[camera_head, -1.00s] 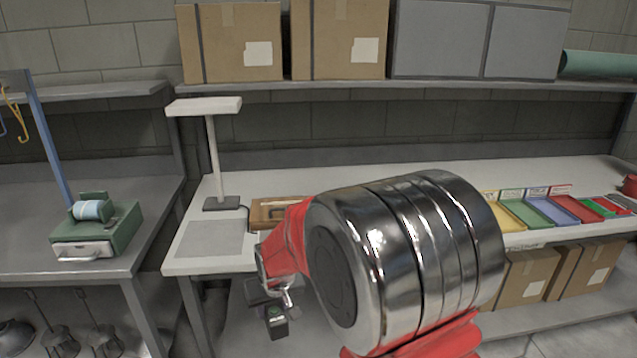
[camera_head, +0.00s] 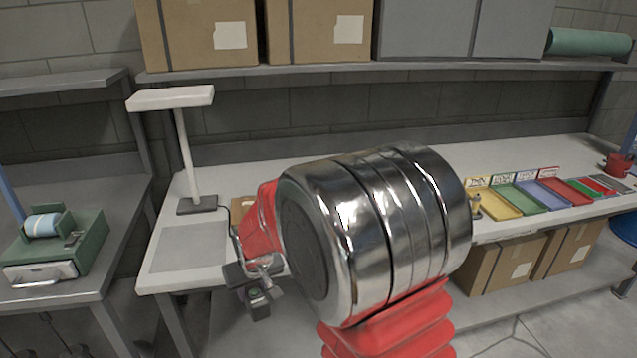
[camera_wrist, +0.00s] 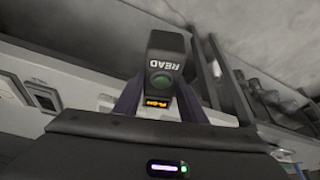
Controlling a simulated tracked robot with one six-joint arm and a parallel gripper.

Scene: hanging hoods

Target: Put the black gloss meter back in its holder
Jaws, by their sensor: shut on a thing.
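The black gloss meter (camera_wrist: 165,58) is held in my gripper. In the wrist view its dark end shows the word READ, a round green button and a small lit orange display. The two fingers of my gripper (camera_wrist: 158,100) stand on either side of it, shut on it. In the head view my gripper (camera_head: 254,284) hangs low in front of the bench's front edge, with the meter (camera_head: 259,303) at its end, clear of the bench. My own arm hides the middle of the bench. I cannot make out the meter's holder.
A white lamp (camera_head: 170,98) stands on the bench beside a grey mat (camera_head: 187,247). A small brown box (camera_head: 242,208) is partly hidden behind my arm. Coloured trays (camera_head: 540,195) lie at the right. A green tape dispenser (camera_head: 62,247) sits on the left table. Cartons (camera_head: 320,30) fill the shelf above.

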